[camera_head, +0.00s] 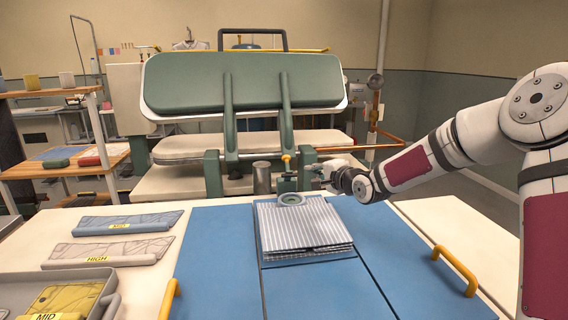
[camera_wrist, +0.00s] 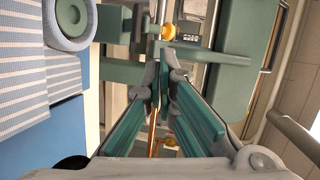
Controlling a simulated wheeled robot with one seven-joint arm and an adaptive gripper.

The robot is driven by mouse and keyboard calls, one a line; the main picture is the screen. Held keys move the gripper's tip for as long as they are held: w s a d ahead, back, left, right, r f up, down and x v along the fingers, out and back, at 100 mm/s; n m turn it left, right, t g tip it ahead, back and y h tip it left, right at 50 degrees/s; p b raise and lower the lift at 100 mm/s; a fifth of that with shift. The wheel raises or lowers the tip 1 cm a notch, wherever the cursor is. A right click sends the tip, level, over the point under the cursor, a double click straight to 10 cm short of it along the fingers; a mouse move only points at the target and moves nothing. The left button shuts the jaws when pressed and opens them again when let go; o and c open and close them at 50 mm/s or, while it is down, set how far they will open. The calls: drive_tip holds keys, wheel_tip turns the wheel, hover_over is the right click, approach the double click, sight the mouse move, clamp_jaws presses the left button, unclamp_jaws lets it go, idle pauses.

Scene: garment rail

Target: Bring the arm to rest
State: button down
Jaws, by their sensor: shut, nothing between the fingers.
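My arm reaches in from the right in the head view. My gripper (camera_head: 314,178) points left, just behind the back edge of the blue board. In the wrist view my gripper's green fingers (camera_wrist: 160,82) are shut with nothing between them. A blue-and-white striped folded cloth (camera_head: 302,230) lies on the blue board (camera_head: 215,250), left of and nearer than my gripper. A grey-green ring-shaped disc (camera_head: 290,199) rests on its back part. The cloth (camera_wrist: 25,65) and disc (camera_wrist: 72,18) also show at the left of the wrist view, apart from my fingers.
A green press (camera_head: 245,82) with a raised lid stands behind the table, close to my gripper. Yellow handles (camera_head: 455,268) edge the blue board. Labelled grey pieces (camera_head: 108,251) and a tray (camera_head: 60,279) lie at left. A vertical pipe (camera_head: 381,60) stands behind my arm.

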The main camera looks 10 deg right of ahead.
drive_tip(key=s+r+n+g+h+p, duration=0.1)
drive_tip(key=s+r+n+g+p, duration=0.1)
drive_tip(key=s, duration=1.6)
drive_tip(key=s+a+r+n+g+h+p, duration=0.1)
drive_tip(key=s+r+n+g, duration=0.4)
drive_tip(key=s, duration=1.4)
drive_tip(key=s+a+r+n+g+h+p, duration=0.1)
drive_tip(key=s+n, duration=0.5)
drive_tip(key=s, duration=1.3)
wheel_tip(320, 180, up, 2)
drive_tip(key=g+h+p, duration=0.1)
drive_tip(key=g+p, duration=0.1)
drive_tip(key=p, duration=0.1)
drive_tip(key=shift+a+r+n+g+h, duration=0.15)
drive_tip(key=shift+r+n+g+h, duration=0.15)
drive_tip(key=shift+n+g, duration=0.1)
